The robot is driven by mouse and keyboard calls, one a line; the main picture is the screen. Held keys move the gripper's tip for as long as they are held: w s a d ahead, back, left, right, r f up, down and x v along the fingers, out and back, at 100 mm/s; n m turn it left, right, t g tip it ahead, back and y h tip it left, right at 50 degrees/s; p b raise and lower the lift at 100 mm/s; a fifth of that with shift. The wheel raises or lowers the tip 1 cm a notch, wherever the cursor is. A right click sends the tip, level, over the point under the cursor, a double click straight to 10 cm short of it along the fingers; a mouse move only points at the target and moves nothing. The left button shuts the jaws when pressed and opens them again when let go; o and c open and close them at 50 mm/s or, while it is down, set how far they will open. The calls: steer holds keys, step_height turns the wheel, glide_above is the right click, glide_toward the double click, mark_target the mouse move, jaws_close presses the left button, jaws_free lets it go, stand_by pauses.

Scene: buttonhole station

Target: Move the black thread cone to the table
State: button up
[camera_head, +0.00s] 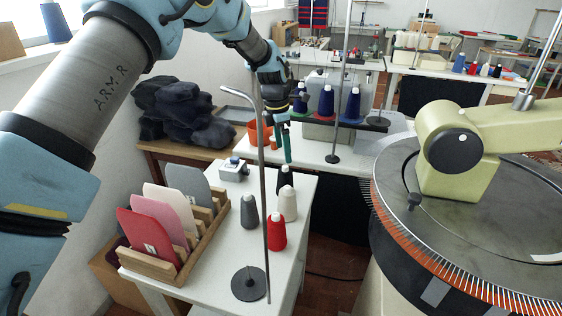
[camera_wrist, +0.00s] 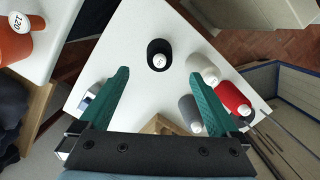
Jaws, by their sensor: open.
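The black thread cone (camera_head: 286,180) stands upright on a small white table (camera_head: 215,252), at the far end of its group of cones. In the wrist view the black cone (camera_wrist: 159,58) shows its white top, centred between and slightly beyond the green fingertips. My gripper (camera_head: 284,150) is open and empty, pointing down above the black cone. In the wrist view my gripper (camera_wrist: 158,74) has its fingers wide apart, one to each side of the cone, and I see no contact.
White (camera_head: 288,203), grey (camera_head: 249,212) and red (camera_head: 276,234) cones stand close by. A thin metal stand (camera_head: 264,200) rises beside them. A wooden rack (camera_head: 205,240) holds coloured panels. Another white table (camera_head: 345,150) behind carries blue cones (camera_head: 327,101).

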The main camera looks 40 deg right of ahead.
steer(key=shift+r, duration=0.25)
steer(key=shift+w+a, duration=0.1)
steer(key=shift+a, duration=0.05)
steer(key=w+a+r+m, duration=0.2)
steer(key=w+a, duration=0.2)
steer(key=a, duration=0.6)
steer(key=w+a+r+m+t, duration=0.1)
steer(key=w+a+r+m, duration=0.2)
steer(key=a, duration=0.7)
steer(key=w+a+r+m, duration=0.2)
steer(key=w+a, duration=0.2)
steer(key=a, duration=0.7)
steer(key=s+a+m, duration=0.2)
steer(key=s+a, duration=0.2)
steer(key=a, duration=0.4)
steer(key=s+a+m, duration=0.3)
steer(key=s+a, duration=0.1)
steer(key=a, duration=0.4)
steer(key=s+a+m+t+y, duration=0.1)
steer(key=s+a, duration=0.3)
steer(key=a, duration=0.4)
steer(key=shift+s+a+r+m, duration=0.2)
steer(key=shift+s+r+m, duration=0.15)
steer(key=shift+m, duration=0.35)
